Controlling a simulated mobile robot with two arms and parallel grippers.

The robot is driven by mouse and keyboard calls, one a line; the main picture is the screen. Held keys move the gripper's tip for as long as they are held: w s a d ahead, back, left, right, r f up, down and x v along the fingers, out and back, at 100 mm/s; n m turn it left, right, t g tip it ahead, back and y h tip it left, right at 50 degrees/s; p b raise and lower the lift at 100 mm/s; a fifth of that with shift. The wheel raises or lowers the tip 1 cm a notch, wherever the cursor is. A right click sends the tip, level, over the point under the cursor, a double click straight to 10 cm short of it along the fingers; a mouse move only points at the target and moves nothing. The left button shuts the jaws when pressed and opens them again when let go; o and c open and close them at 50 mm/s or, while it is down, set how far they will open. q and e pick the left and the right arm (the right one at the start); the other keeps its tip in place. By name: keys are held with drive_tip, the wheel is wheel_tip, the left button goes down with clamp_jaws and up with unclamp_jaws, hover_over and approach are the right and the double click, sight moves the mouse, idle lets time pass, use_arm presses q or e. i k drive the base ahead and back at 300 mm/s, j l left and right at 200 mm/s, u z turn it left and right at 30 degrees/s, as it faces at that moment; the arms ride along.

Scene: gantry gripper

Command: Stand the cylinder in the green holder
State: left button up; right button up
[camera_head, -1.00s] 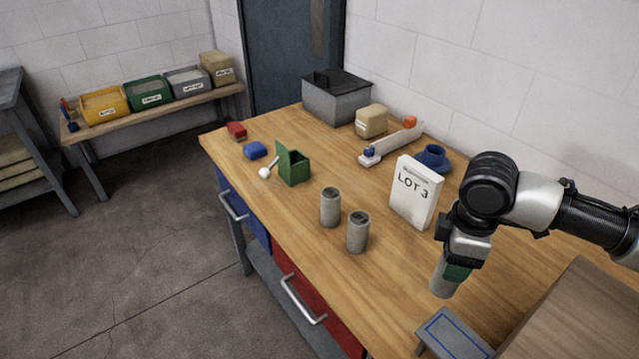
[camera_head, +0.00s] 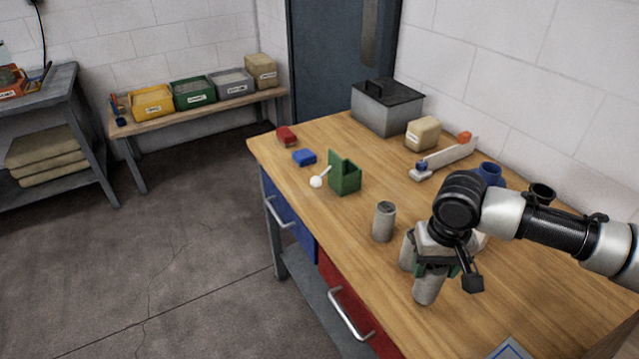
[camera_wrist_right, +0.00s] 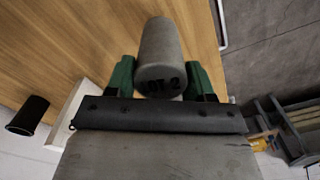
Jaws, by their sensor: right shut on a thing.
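My right gripper (camera_head: 432,268) is above the near part of the table, shut on a grey cylinder (camera_head: 427,289). The green holder (camera_head: 345,181), an open box with a taller back, stands on the table to the left of and beyond the gripper. Two other grey cylinders stand upright: one in the clear (camera_head: 383,222), one (camera_head: 406,250) partly hidden by my gripper. My left gripper is out of view.
A white spoon-like item (camera_head: 317,181) lies beside the holder. Blue (camera_head: 304,157) and red (camera_head: 287,136) blocks are farther left. A grey lidded box (camera_head: 387,108), tan block (camera_head: 423,133) and blue cup (camera_head: 489,173) stand at the back. The white LOT sign is mostly hidden.

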sight(345, 185)
drive_tip(key=i+j+u, duration=0.35)
drive_tip(key=j, duration=0.25)
drive_tip(key=i+j+u, duration=0.7)
drive_tip(key=i, duration=0.35)
drive_tip(key=i+j+z, duration=0.15)
drive_tip(key=i+z, duration=0.3)
drive_tip(key=i+j+z, duration=0.3)
drive_tip(key=i+z, duration=0.2)
drive_tip(key=i+j+z, duration=0.1)
drive_tip(key=z, duration=0.35)
drive_tip(key=i+j+z, duration=0.2)
drive_tip(key=z, duration=0.25)
drive_tip(key=i+j+z, duration=0.15)
drive_tip(key=z, duration=0.25)
drive_tip(key=i+j+z, duration=0.1)
drive_tip(key=j+z, duration=0.2)
drive_tip(key=z, duration=0.15)
drive_tip(key=j+z, duration=0.25)
drive_tip(key=z, duration=0.2)
